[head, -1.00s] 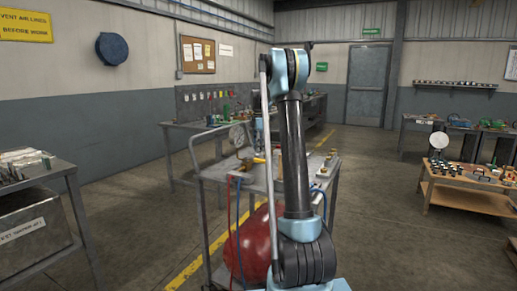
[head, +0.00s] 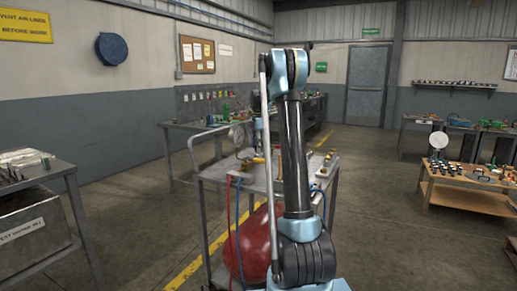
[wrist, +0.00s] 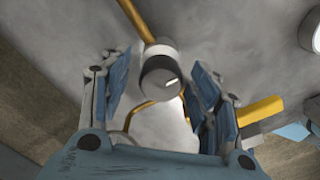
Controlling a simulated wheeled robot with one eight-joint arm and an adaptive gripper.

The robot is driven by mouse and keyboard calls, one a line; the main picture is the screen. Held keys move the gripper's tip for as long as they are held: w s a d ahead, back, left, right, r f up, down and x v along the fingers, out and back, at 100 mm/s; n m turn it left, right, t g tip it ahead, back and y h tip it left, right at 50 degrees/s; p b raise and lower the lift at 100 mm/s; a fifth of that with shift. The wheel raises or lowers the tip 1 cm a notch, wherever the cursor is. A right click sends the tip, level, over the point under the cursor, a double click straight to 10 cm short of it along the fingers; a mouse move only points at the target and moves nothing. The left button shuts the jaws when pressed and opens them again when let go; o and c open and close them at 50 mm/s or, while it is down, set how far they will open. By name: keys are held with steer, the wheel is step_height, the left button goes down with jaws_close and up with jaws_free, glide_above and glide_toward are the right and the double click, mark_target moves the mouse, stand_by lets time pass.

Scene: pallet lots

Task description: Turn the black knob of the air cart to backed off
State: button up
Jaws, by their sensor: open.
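The air cart (head: 215,172) stands in front of me in the head view, with a red tank (head: 250,245) under its top. My gripper (wrist: 162,85) is open, with one blue-padded finger on each side of the knob. Gaps show between the knob and both fingers. In the head view my arm hides the knob and most of the gripper.
A yellow handle (wrist: 260,110) is close outside the right finger, and a brass pipe (wrist: 135,18) runs behind the knob. A round gauge (head: 237,136) stands on the cart. Red and blue hoses (head: 238,215) hang at its front. A low wooden table (head: 465,195) stands at the right.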

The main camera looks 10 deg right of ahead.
step_height(320, 180, up, 12)
stand_by(0.6)
steer(key=shift+f, duration=0.1)
